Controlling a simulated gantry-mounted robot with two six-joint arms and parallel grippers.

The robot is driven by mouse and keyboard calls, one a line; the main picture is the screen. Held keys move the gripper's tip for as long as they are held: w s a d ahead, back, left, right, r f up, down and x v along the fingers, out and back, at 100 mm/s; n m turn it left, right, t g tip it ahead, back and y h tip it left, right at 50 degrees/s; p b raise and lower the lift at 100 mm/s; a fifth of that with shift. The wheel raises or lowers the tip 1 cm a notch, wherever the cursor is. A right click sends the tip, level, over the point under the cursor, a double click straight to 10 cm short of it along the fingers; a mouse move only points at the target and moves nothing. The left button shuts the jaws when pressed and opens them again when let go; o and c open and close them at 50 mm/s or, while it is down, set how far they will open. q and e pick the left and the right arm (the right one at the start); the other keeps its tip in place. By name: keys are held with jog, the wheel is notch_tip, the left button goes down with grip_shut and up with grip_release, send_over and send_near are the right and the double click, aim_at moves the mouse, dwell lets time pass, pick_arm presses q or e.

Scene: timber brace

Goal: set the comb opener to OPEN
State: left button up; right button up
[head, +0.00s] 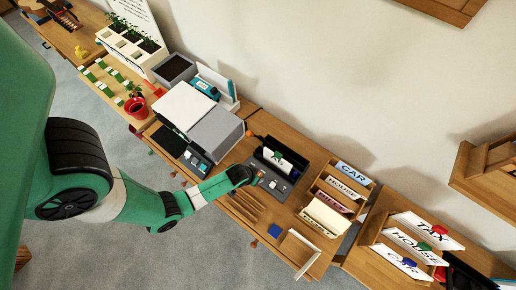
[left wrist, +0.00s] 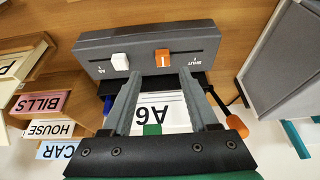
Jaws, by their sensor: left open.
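The comb opener (head: 279,164) is a dark grey machine on the wooden desk. In the left wrist view its grey front panel (left wrist: 145,45) shows a white slider knob (left wrist: 120,61) and an orange slider knob (left wrist: 162,58). The word SHUT shows upside down to the right of the orange knob; I cannot read an OPEN mark. A white sheet marked A6 (left wrist: 170,114) stands at the machine. My left gripper (left wrist: 161,73), also at the machine in the head view (head: 256,177), is open, its fingertips on either side of the orange knob. I cannot tell whether they touch it.
An orange-ended lever (left wrist: 236,98) sticks out beside the right finger. A printer-like grey machine (head: 215,133) stands to the left. Labelled trays, including CAR (head: 352,172) and HOUSE (head: 341,187), stand to the right. Several wooden strips (head: 244,206) lie in front.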

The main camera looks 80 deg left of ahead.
pick_arm(q)
jog(key=p+v, duration=0.3)
jog(key=v, duration=0.2)
jog(key=shift+r, duration=0.1)
pick_arm(e)
notch_tip(320, 180, up, 5)
jog(key=shift+f, duration=0.1)
